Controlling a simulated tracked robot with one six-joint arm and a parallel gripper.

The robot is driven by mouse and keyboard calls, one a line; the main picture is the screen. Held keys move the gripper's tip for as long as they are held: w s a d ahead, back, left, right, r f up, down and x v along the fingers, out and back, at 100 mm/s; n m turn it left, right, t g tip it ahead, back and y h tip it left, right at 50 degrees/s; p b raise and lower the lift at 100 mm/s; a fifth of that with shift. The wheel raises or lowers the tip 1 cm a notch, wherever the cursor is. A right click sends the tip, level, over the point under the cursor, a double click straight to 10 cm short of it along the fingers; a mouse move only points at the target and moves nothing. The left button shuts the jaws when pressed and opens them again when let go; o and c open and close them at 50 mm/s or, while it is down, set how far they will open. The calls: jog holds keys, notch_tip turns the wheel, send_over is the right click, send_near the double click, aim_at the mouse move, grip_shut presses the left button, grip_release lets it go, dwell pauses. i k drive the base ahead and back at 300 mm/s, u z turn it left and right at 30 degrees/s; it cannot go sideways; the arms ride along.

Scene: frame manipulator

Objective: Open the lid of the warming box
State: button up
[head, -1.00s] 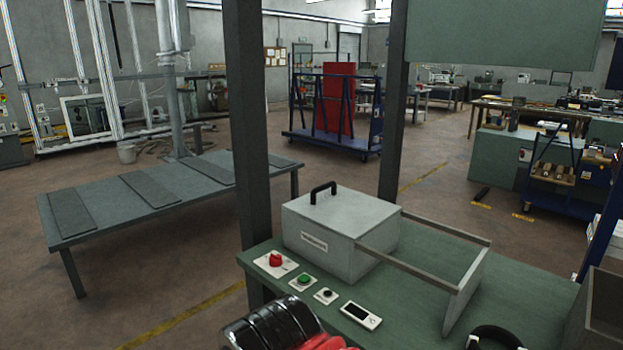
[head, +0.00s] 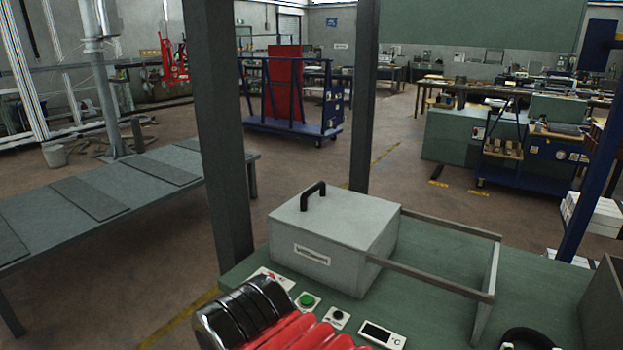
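The warming box (head: 330,265) is a light grey box with a label on its front. It stands on the green workbench in the head view. Its lid (head: 345,222) lies flat and closed on top, with a black arched handle (head: 313,194) near its left side. A grey rail frame (head: 487,295) extends from the box's right side. A black and red part of my arm shows at the bottom edge, in front of the box. My gripper's fingers are not in view.
On the bench (head: 530,285) before the box are a green button (head: 307,301), a black button (head: 338,315) and a small display (head: 382,334). A dark post (head: 217,130) rises left of the box, another (head: 364,100) behind it. An open-topped bin (head: 603,300) stands at the right.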

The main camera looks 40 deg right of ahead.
aim_at(354, 221)
jog(key=z, duration=0.35)
jog(key=i, duration=1.25)
jog(key=z, duration=0.5)
